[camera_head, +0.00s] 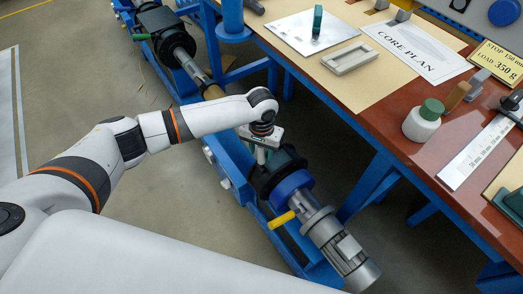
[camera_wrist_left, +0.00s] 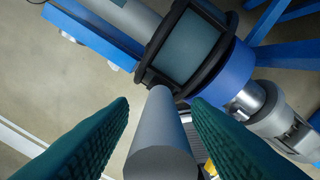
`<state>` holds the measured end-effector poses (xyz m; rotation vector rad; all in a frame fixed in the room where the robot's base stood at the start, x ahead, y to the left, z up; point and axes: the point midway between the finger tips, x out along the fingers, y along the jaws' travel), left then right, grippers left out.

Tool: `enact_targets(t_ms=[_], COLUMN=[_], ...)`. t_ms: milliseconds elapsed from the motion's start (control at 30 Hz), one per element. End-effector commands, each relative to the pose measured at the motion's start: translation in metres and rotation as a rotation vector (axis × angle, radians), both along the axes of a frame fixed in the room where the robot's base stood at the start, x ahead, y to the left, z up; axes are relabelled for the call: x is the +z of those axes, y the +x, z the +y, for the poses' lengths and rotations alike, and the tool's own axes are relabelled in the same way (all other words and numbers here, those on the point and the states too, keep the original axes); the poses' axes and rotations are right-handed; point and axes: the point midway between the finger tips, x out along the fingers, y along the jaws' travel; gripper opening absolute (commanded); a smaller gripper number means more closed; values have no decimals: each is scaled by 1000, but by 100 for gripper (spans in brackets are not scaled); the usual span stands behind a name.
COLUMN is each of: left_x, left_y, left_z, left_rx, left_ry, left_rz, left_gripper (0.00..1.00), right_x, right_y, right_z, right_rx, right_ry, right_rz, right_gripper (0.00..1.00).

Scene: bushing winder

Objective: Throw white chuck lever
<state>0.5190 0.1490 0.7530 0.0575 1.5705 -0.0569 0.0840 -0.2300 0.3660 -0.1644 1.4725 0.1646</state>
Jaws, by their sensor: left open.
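The white chuck lever (camera_wrist_left: 163,135) shows in the left wrist view as a pale grey-white rod standing out from the dark chuck (camera_wrist_left: 192,48). In the head view only a short pale piece of the lever (camera_head: 261,155) shows, under my wrist. My left gripper (camera_wrist_left: 160,105) is open, with one green ribbed finger on each side of the lever and a visible gap on both sides. In the head view the gripper (camera_head: 262,146) is at the near end of the winder, just above the chuck (camera_head: 278,172), and its fingers are mostly hidden. My right gripper is out of view.
A yellow lever (camera_head: 281,220) sticks out beside the blue housing (camera_head: 290,190), close to the grey motor (camera_head: 340,250). The blue winder frame (camera_head: 228,165) runs to the upper left. A workbench (camera_head: 400,165) with a white bottle (camera_head: 422,122) and plates stands at the right. Floor at left is clear.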

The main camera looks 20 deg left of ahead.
Motion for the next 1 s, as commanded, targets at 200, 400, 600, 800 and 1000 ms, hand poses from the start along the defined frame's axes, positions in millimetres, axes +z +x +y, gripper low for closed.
enact_targets(t_ms=[200,400,600,800,1000], left_x=[-6,-5,-5,-5,-6], left_y=[0,0,0,0,11], left_z=[0,0,0,0,1], left_rx=[-1,-1,-1,-1,2], left_ry=[0,0,0,-1,-21], left_rz=[0,0,0,0,-22], left_gripper=[44,36,3,0,0], right_x=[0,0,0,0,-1], right_y=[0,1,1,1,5], right_z=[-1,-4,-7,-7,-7], right_rx=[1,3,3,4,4], right_ry=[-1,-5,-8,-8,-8], right_rz=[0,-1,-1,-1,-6], right_gripper=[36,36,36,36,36])
